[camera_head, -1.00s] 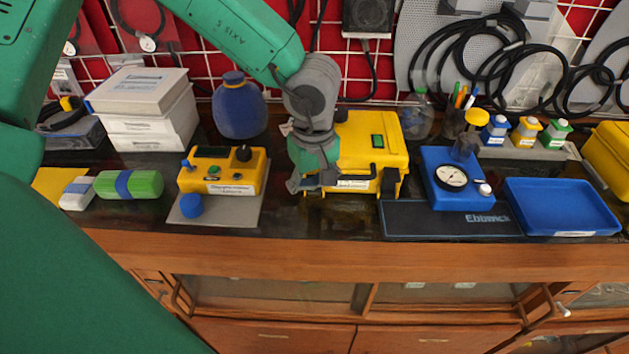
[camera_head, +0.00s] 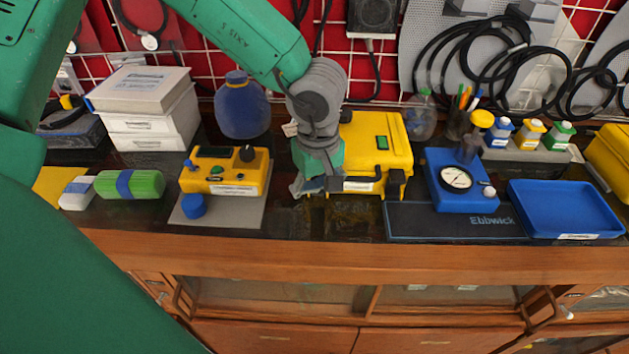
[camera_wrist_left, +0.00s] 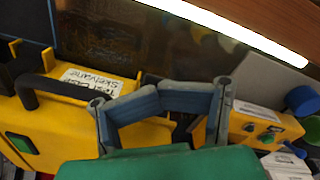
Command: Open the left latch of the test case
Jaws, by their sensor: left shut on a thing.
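The yellow test case (camera_head: 374,141) stands on the bench, its lid down, with a black handle and a label on the front. My left gripper (camera_head: 316,188) is at the left part of its front face, where the left latch lies hidden behind the fingers. In the left wrist view the case (camera_wrist_left: 58,112) is at the left, and the gripper's fingers (camera_wrist_left: 160,92) reach to its front edge. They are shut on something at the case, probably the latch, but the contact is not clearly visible. The right latch (camera_head: 395,183) shows dark at the case's right front. My right gripper is not in view.
A yellow calibrator box (camera_head: 224,171) on a grey mat stands left of the case, close to the gripper. A blue gauge block (camera_head: 457,179) and a blue tray (camera_head: 564,207) are to the right.

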